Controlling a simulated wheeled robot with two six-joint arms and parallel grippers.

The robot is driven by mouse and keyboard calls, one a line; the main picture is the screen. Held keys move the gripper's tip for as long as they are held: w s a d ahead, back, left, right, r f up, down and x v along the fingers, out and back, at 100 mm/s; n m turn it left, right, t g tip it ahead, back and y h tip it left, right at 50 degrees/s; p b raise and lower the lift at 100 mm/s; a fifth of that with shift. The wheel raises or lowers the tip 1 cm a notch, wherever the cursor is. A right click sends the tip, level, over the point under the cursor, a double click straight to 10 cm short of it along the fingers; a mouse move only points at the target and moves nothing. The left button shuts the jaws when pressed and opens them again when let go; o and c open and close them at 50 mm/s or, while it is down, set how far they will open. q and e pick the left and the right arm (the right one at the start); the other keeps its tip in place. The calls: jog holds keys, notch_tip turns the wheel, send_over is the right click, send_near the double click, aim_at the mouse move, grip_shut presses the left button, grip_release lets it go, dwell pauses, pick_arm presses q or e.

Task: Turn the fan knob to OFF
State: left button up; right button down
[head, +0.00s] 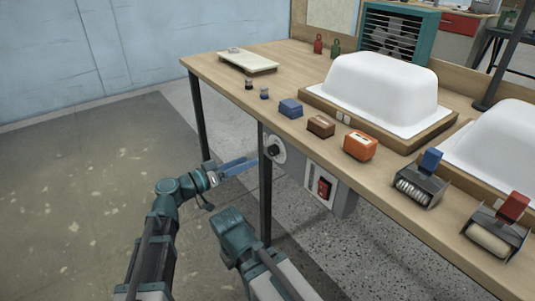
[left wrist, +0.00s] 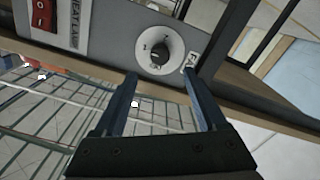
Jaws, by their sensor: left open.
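The fan knob (head: 273,150) is a black knob on a round pale dial, on the grey control box under the table's front edge. In the left wrist view the knob (left wrist: 159,54) sits ahead of my fingers, slightly left of the gap's middle. My left gripper (head: 250,164) is open and empty, its blue fingers pointing at the dial from the left. In the left wrist view the fingers (left wrist: 165,80) stand apart below the dial, and no contact shows. My right gripper is not clearly in view.
A red rocker switch (head: 323,187) is on the same box, right of the dial. A dark table leg (head: 265,200) stands close to my left gripper. The wooden tabletop (head: 225,75) holds white tub shells (head: 385,88), small blocks and rollers. The floor at left is clear.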

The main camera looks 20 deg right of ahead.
aim_at(270, 152)
pick_arm(q)
jog(key=x, duration=0.8)
jog(key=shift+w+d+f, duration=0.1)
jog(key=shift+d, duration=0.2)
grip_shut()
